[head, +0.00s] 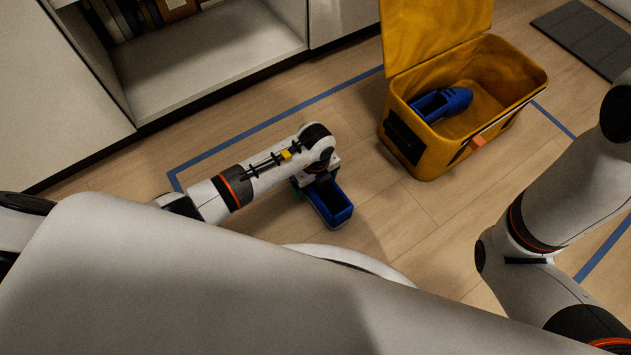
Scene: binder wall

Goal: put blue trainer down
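One blue trainer (331,207) is at my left gripper (315,186), over the wood floor in the middle of the head view. The gripper points down, with its fingers on either side of the trainer's far end; it looks shut on it. The wrist hides part of that end. I cannot tell whether the sole touches the floor. A second blue trainer (447,103) lies inside the yellow box (428,150), by its left wall. My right arm comes in at the right edge; its gripper is out of view.
The yellow box stands with its lid (425,35) raised, right of my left gripper. Blue tape (265,125) marks a rectangle on the floor. A pale open cabinet (215,60) stands upper left. A dark mat (588,38) lies upper right. Floor between trainer and box is clear.

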